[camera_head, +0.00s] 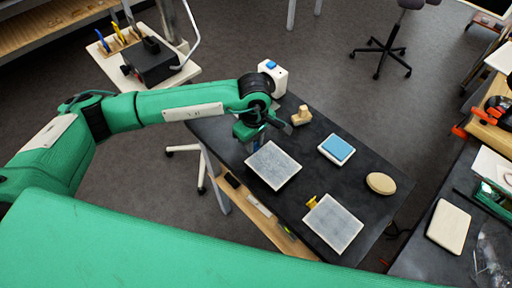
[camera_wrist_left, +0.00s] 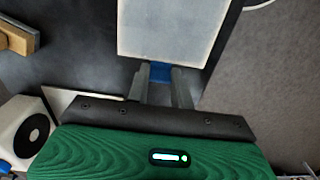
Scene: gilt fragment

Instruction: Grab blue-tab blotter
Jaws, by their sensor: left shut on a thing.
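The blue-tab blotter is a pale grey, flat square (camera_head: 273,167) on the dark table, near its left side. In the left wrist view the blotter (camera_wrist_left: 168,30) reaches away from the fingers, and its blue tab (camera_wrist_left: 160,72) lies between them. My left gripper (camera_head: 252,139) is at the blotter's upper left edge in the head view. In the left wrist view its fingers (camera_wrist_left: 158,84) are shut on the blue tab. I cannot tell whether the blotter is clear of the table. My right gripper is not in view.
A second grey blotter (camera_head: 332,224) with a yellow tab (camera_head: 311,202) lies nearer the front. A white tray with a blue pad (camera_head: 338,148), a tan oval (camera_head: 381,183), a wooden block (camera_head: 301,116) and a white box (camera_head: 274,79) share the dark table.

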